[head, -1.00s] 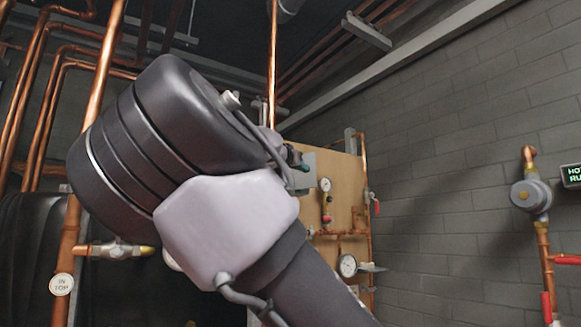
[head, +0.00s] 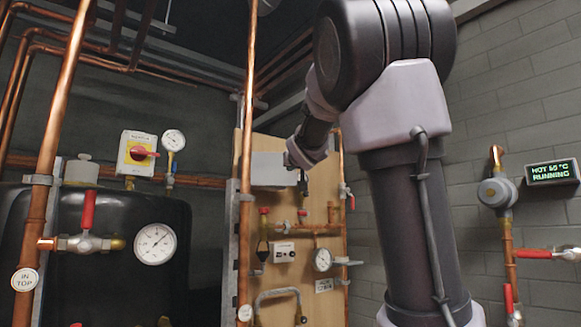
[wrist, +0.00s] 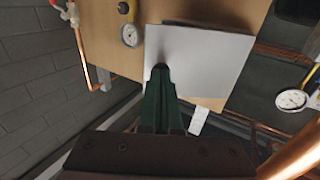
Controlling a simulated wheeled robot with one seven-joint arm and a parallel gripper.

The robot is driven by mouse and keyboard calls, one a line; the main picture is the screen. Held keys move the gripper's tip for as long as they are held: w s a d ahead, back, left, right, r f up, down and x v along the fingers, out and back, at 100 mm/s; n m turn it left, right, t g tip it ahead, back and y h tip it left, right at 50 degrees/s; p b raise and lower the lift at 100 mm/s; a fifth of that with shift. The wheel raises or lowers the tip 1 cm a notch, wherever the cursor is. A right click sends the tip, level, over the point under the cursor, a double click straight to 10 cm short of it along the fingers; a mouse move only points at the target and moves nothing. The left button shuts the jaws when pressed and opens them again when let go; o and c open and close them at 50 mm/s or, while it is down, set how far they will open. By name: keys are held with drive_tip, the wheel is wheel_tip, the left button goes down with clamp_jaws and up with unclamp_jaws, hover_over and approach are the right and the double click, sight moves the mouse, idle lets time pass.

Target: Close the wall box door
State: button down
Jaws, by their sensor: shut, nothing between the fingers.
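The wall box (head: 272,168) is a plain light grey box on the wooden board, partly hidden by my wrist in the head view. In the wrist view its flat pale door (wrist: 205,62) fills the upper middle. A second edge shows along one side of it, so I cannot tell whether the door is fully shut. My gripper (wrist: 160,70) is shut and empty, its dark green fingertips over the door's near left edge with a dark smudge or shadow beside them. I cannot tell whether they touch. In the head view my gripper (head: 303,188) is small, beside the box's lower right.
Gauges, valves and pipes sit below the box, including a gauge (head: 322,259). A black tank (head: 110,250) with a red-handled valve (head: 88,215) is at left. A brick wall is at right.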

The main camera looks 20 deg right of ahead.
sight(293, 171)
drive_tip(key=shift+y, duration=0.5)
drive_tip(key=shift+w+d, duration=0.5)
drive_tip(key=shift+w, duration=0.8)
drive_tip(key=shift+w+d, duration=0.55)
drive_tip(key=shift+w, duration=0.7)
drive_tip(key=shift+w+d, duration=0.5)
drive_tip(key=shift+w, duration=0.9)
drive_tip(key=shift+r, duration=0.15)
